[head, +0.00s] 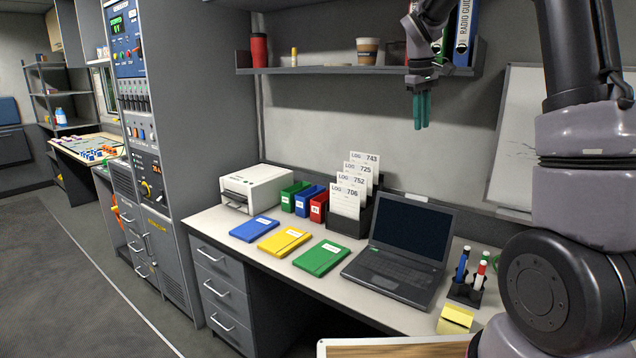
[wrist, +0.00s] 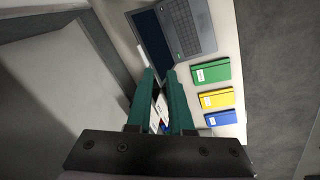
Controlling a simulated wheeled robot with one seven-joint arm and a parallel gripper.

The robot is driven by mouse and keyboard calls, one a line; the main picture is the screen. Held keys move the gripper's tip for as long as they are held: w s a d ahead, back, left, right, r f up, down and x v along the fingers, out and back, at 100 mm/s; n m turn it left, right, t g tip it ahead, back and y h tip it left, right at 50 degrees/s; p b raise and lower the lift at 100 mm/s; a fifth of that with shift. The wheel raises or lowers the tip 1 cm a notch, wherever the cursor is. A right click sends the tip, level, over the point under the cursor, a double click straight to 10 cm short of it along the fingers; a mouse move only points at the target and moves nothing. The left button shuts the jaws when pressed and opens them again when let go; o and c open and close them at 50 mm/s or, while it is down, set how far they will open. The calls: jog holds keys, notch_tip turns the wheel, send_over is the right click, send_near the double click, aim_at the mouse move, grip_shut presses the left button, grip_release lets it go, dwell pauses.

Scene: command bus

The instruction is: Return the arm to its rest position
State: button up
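My gripper (head: 421,110) hangs in the air with its teal fingers pointing down, in front of the back wall and above the desk, below the level of the wall shelf. In the wrist view the two fingers (wrist: 161,84) stand apart with a gap between them. Nothing is held; the log cards show through the gap far below. My arm reaches in from the right side of the head view.
The desk (head: 262,262) bears a laptop (head: 405,245), green, yellow and blue books, a log card rack (head: 350,217), a printer (head: 255,188) and a pen holder (head: 466,291). A wall shelf (head: 330,70) holds a cup and binders close to my gripper. A whiteboard (head: 510,135) stands behind my arm.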

jog(key=s+a+r+m+t+y, duration=0.1)
jog(key=s+r+m, duration=0.15)
jog(key=s, duration=0.55)
jog(key=s+a+r+m+t+y, duration=0.15)
jog(key=s+r, duration=0.25)
jog(key=s, duration=0.5)
jog(key=s+f+m+t, duration=0.1)
jog(key=s+m, duration=0.1)
jog(key=s, duration=0.4)
jog(key=s+a+f+m+t+y, duration=0.1)
jog(key=s+m+t, duration=0.1)
jog(key=s, duration=0.5)
jog(key=shift+s+m, duration=0.3)
jog(key=shift+m, duration=0.4)
grip_shut()
